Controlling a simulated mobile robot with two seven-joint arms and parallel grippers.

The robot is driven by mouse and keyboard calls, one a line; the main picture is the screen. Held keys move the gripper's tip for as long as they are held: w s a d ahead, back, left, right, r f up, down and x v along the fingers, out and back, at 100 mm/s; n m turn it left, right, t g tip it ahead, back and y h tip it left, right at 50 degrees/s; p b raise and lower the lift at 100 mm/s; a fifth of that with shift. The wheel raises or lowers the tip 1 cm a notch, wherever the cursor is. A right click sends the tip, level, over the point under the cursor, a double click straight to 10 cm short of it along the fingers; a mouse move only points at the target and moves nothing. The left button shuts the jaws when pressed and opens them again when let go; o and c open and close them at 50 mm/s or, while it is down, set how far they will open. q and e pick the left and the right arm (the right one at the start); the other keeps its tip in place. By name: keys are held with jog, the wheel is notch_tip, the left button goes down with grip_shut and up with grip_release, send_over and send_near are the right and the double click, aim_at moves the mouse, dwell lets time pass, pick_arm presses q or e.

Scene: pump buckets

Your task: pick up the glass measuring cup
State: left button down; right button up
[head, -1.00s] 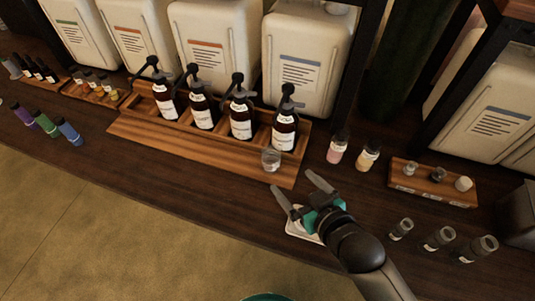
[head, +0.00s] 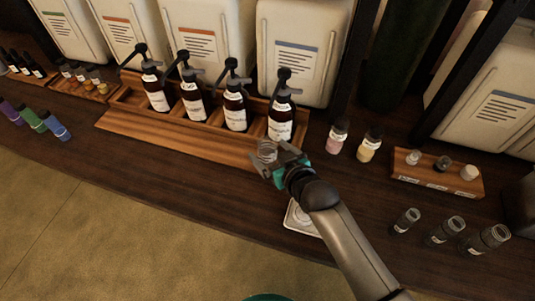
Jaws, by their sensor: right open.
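The glass measuring cup (head: 266,148) is a small clear cup on the front ledge of the wooden tray (head: 180,139), before the rightmost pump bottle. My right gripper (head: 268,158) is open and right at the cup, its fingers pointing toward the tray. The gripper partly hides the cup's lower part. I cannot tell whether the fingers touch it. My left gripper is not in view.
Several dark pump bottles (head: 236,110) stand in the tray just behind the cup. A pink bottle (head: 337,138) and a yellow one (head: 369,147) stand to the right. A white scale (head: 300,219) lies under my arm.

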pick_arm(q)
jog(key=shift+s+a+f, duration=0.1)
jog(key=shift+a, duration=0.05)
pick_arm(e)
jog(key=shift+w+a, duration=0.1)
jog(key=shift+w, duration=0.05)
jog(key=shift+c, duration=0.5)
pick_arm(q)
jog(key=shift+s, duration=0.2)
pick_arm(e)
jog(key=c, duration=1.4)
